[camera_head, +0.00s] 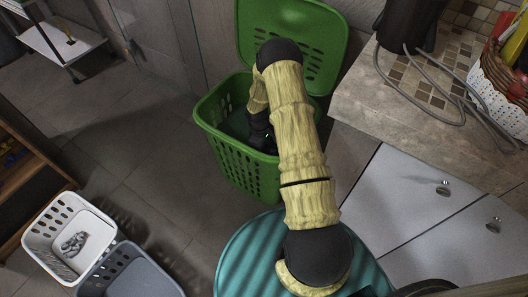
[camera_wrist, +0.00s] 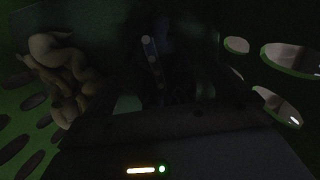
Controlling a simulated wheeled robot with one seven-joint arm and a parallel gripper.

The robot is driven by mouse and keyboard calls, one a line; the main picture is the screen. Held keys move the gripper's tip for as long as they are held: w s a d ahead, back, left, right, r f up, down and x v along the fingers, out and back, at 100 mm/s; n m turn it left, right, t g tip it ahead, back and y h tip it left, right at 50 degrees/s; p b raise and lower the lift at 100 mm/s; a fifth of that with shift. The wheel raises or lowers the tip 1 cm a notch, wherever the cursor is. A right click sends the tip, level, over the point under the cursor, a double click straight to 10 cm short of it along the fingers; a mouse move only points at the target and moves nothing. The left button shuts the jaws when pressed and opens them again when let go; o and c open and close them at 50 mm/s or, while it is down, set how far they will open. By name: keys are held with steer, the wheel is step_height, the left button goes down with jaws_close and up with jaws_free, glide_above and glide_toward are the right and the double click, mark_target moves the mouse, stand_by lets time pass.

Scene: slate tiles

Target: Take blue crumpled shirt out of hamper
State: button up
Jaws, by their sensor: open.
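The green hamper (camera_head: 248,176) stands on the tiled floor with its lid (camera_head: 315,40) raised behind it. My arm reaches down into it, and my gripper (camera_head: 262,138) is inside, below the rim. My gripper is open; its fingers are very dark in the wrist view. In the wrist view a crumpled, tan-looking cloth (camera_wrist: 66,75) lies at the left against the perforated wall. It is apart from the dark middle of that view, and nothing is seen held. I cannot make out blue cloth in the dim light.
A white basket (camera_head: 40,234) with a grey crumpled item (camera_head: 74,244) and a grey basket (camera_head: 135,275) stand at lower left. A teal round surface (camera_head: 240,250) is in front. A stone counter (camera_head: 350,95) and white cabinet doors (camera_head: 420,190) bound the right. Floor left of the hamper is clear.

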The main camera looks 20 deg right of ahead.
stand_by(0.4)
steer(key=c, duration=1.1)
steer(key=shift+r, duration=0.1)
step_height(320, 180, up, 10)
steer(key=p, duration=0.3)
step_height(320, 180, up, 12)
steer(key=p, duration=1)
steer(key=shift+a, duration=0.1)
